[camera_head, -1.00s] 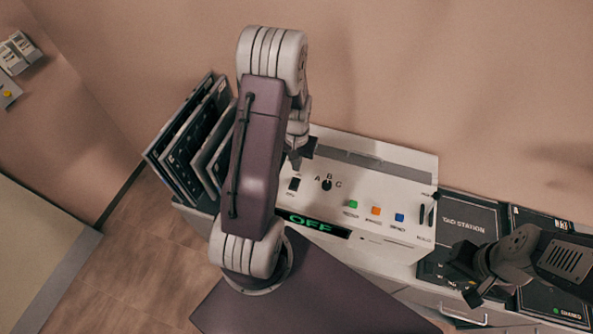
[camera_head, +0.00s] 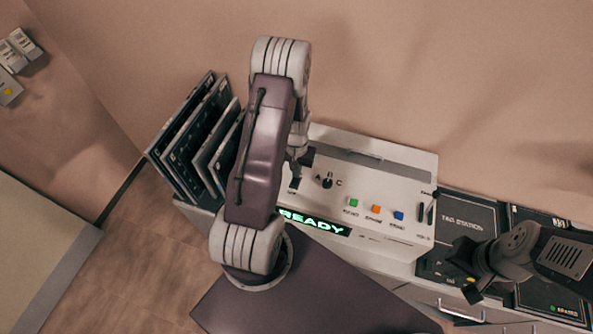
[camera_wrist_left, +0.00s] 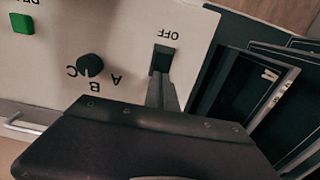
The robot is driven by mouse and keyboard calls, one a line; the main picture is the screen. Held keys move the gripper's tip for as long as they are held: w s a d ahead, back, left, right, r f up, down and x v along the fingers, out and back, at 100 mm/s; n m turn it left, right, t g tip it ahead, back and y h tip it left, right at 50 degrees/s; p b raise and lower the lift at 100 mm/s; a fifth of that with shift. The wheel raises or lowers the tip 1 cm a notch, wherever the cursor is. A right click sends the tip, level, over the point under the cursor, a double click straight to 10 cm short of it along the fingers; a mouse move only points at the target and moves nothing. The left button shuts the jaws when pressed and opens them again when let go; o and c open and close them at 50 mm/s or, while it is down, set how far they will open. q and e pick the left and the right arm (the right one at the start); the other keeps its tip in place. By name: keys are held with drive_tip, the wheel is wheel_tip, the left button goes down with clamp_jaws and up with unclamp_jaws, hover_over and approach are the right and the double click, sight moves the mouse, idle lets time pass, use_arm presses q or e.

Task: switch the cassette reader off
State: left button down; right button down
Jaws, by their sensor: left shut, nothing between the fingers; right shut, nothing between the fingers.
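The cassette reader (camera_head: 385,180) is a pale console on the counter, and its display (camera_head: 315,222) reads READY in green. Its black rocker switch (camera_head: 294,184) sits at the left of the panel. The left wrist view shows the switch (camera_wrist_left: 162,58) close up, with an upside-down OFF label beside it. My left gripper (camera_head: 299,166) is shut over the panel. Its fingertips (camera_wrist_left: 162,82) are at the near edge of the switch; I cannot tell whether they touch. My right gripper (camera_head: 470,278) is shut and empty, right of the reader.
The A-B-C knob (camera_head: 327,183) is beside the switch, with green (camera_head: 353,203), orange (camera_head: 376,209) and blue (camera_head: 398,216) buttons further right. Upright dark cassettes (camera_head: 195,140) stand left of the reader. The tag station pad (camera_head: 468,218) is at the right.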

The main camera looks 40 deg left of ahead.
use_arm(q)
drive_tip(key=shift+s+d, duration=0.1)
drive_tip(key=shift+s, duration=0.1)
drive_tip(key=shift+s+r+p, duration=0.15)
drive_tip(key=shift+s+p, duration=0.1)
drive_tip(key=shift+p, duration=0.1)
drive_tip(key=shift+s+d+r, duration=0.1)
drive_tip(key=shift+s+r, duration=0.05)
drive_tip(key=shift+s, duration=0.15)
drive_tip(key=r+p, duration=0.5)
drive_tip(key=shift+w+r, duration=0.25)
drive_tip(key=shift+s+r+b, duration=0.2)
drive_tip(key=shift+r+b, duration=0.15)
drive_tip(key=shift+b, duration=0.85)
wheel_tip(320, 180, up, 7)
drive_tip(key=b, duration=0.1)
hover_over(295, 180)
drive_tip(key=shift+r, duration=0.4)
